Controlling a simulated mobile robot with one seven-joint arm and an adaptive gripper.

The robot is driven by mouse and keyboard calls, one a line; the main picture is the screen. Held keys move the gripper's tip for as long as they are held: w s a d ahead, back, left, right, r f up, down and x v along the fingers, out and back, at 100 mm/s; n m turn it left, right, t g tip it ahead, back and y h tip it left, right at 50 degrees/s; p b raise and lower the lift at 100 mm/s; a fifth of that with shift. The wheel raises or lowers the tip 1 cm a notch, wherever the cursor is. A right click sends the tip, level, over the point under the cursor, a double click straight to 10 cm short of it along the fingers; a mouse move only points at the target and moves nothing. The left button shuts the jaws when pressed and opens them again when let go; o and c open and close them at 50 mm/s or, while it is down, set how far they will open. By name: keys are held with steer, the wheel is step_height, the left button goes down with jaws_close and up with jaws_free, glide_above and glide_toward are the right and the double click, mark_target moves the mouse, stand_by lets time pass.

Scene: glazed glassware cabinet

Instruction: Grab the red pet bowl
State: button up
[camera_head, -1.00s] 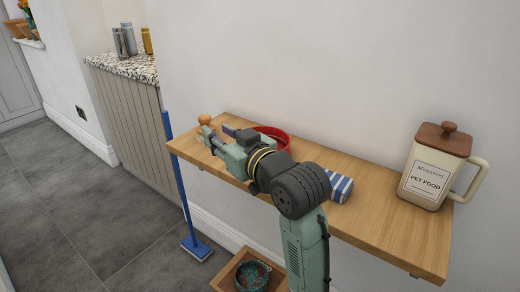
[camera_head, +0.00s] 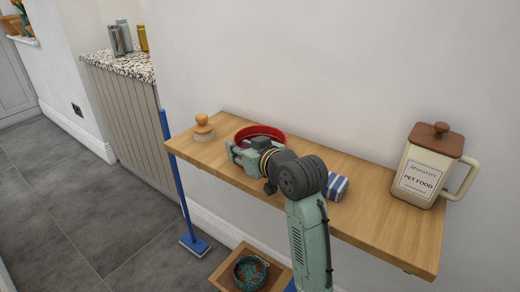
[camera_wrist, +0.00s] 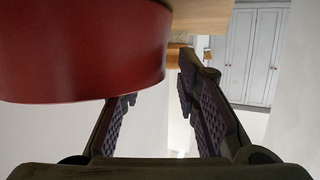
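The red bowl (camera_head: 262,133) stands on the wooden shelf, near the wall and behind my gripper. My gripper (camera_head: 233,152) is at the bowl's near left side, low over the shelf. In the wrist view the bowl (camera_wrist: 80,55) fills the upper left and covers the tip of the left finger. My fingers (camera_wrist: 160,98) are spread apart there with nothing between their pads. The right finger stands clear of the bowl's side. I cannot tell whether the left finger touches the bowl.
The wooden shelf (camera_head: 395,225) also holds a wooden-knobbed brush (camera_head: 203,128) at the left, a blue-striped box (camera_head: 337,187) beside my arm, and a pet food canister (camera_head: 425,170) at the right. A blue-handled broom (camera_head: 178,175) leans at the shelf's left end.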

steer(key=shift+x, duration=0.9)
jaws_close()
